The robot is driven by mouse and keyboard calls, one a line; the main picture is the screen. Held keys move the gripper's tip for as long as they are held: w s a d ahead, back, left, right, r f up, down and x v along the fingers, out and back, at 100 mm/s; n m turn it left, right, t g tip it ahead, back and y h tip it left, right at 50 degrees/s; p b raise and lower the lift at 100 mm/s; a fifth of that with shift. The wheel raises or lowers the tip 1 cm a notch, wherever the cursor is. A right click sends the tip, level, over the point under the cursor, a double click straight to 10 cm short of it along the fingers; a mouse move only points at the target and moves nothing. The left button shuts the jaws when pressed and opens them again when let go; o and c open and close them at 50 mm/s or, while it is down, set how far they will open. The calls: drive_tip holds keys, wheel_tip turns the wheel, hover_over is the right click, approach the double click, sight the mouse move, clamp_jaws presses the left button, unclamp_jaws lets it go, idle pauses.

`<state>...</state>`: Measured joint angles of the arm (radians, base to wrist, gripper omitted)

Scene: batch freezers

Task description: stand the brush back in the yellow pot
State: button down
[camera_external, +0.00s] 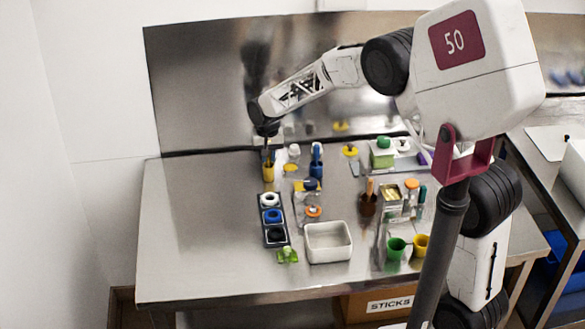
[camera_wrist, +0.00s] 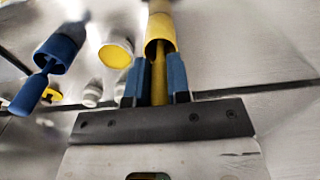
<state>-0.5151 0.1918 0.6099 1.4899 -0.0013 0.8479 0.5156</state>
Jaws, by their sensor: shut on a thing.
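The yellow pot (camera_external: 268,173) stands upright near the back of the steel table, below my gripper (camera_external: 267,145). In the wrist view my gripper (camera_wrist: 156,78) has its two blue fingers shut on the yellow handle of the brush (camera_wrist: 158,82). The handle runs into the open mouth of the yellow pot (camera_wrist: 161,24). The brush's lower end is hidden inside or behind the pot's rim. I cannot tell whether it touches the bottom.
A blue pot (camera_external: 316,170) with a blue brush stands to the right. A dark rack (camera_external: 263,229) of round containers and a white bin (camera_external: 328,254) stand in front. The table's left side is clear.

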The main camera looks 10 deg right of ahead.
idle(0.3)
drive_tip(key=c, duration=0.5)
unclamp_jaws()
drive_tip(key=shift+r, duration=0.15)
drive_tip(key=shift+r, duration=3.25)
